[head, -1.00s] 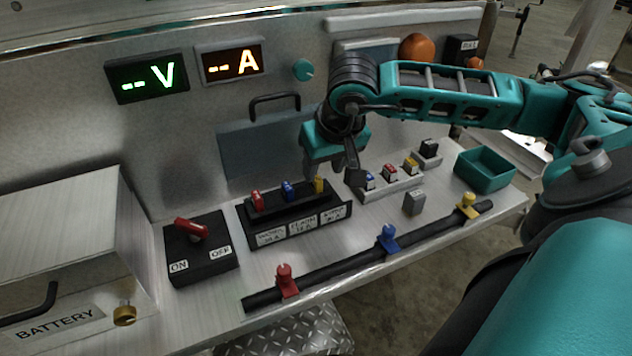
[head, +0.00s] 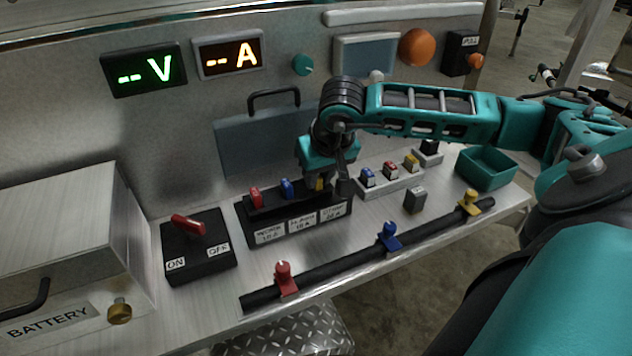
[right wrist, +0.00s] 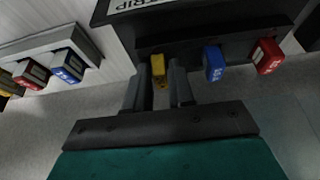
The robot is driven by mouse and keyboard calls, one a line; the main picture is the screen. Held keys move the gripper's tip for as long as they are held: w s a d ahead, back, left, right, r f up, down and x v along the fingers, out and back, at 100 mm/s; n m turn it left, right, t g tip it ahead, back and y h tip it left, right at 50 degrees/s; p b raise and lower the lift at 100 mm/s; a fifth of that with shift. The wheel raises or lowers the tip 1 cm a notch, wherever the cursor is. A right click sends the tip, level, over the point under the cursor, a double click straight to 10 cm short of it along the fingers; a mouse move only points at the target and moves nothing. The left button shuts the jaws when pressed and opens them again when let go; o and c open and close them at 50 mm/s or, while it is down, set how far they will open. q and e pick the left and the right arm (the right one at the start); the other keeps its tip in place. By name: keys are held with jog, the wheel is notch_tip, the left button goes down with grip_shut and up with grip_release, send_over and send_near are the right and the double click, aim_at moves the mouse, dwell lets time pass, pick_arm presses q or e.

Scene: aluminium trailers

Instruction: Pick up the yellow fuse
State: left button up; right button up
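The yellow fuse (head: 319,184) stands upright at the right end of the black fuse block (head: 290,232), to the right of a blue fuse (head: 287,188) and a red fuse (head: 256,197). My right gripper (head: 329,180) is down at the yellow fuse and partly covers it. In the right wrist view, the fingers of my right gripper (right wrist: 160,85) are apart, with the yellow fuse (right wrist: 158,66) between their tips. A narrow gap seems to show beside the fuse; contact is hard to tell. My left gripper is not in view.
A rack (head: 390,184) with spare blue, red and yellow fuses stands right of the block, near a teal bin (head: 487,168). A black bar (head: 350,262) with coloured clamps runs along the front. A red-handled switch (head: 197,247) is at left.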

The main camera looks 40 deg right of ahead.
grip_shut()
jog(key=shift+r, duration=0.1)
